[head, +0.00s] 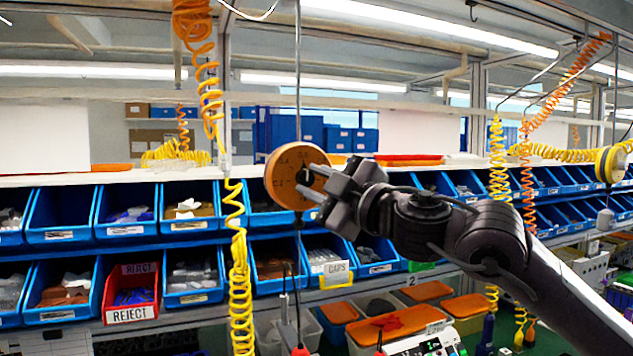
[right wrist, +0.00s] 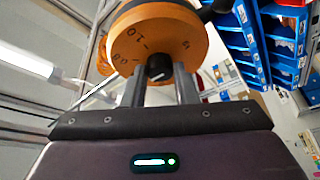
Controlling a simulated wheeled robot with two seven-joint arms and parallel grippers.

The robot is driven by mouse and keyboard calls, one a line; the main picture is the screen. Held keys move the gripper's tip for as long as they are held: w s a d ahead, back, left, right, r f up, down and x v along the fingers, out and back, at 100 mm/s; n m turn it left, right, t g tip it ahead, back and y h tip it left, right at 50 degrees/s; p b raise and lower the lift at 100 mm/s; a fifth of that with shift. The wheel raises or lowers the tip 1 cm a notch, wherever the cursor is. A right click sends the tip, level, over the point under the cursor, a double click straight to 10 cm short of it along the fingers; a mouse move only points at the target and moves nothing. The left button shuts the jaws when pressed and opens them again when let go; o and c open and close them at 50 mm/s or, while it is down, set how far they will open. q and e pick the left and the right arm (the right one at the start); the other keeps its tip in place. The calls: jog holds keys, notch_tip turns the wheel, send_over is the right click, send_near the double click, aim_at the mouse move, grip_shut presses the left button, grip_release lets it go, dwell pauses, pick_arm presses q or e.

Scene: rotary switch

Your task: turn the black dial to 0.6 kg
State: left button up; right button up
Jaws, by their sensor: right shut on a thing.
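The orange round balancer (head: 284,178) hangs on a thin cable, its face marked with numbers. It also shows at the top of the right wrist view (right wrist: 172,38). The black dial (right wrist: 158,68) sits at the centre of that face, with a light mark on it. My right gripper (head: 312,182) comes in from the right and is shut on the dial; its two fingers stand on either side of the dial in the right wrist view (right wrist: 160,85). In the head view the fingers largely hide the dial, and I cannot read its exact setting. My left gripper is out of view.
Racks of blue bins (head: 60,213) run behind the balancer, with a red reject bin (head: 131,290) at lower left. Yellow coiled hoses (head: 240,285) hang to the left. Another yellow balancer (head: 609,164) hangs at far right.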

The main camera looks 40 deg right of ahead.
dwell(0.5)
jog(key=o, duration=1)
jog(key=shift+s+f+b, duration=0.2)
jog(key=shift+s+b, duration=0.1)
jog(key=shift+b, duration=0.2)
jog(key=b+v, duration=0.5)
jog(key=v, duration=0.2)
jog(key=shift+b, duration=0.4)
jog(key=shift+s+r, duration=0.1)
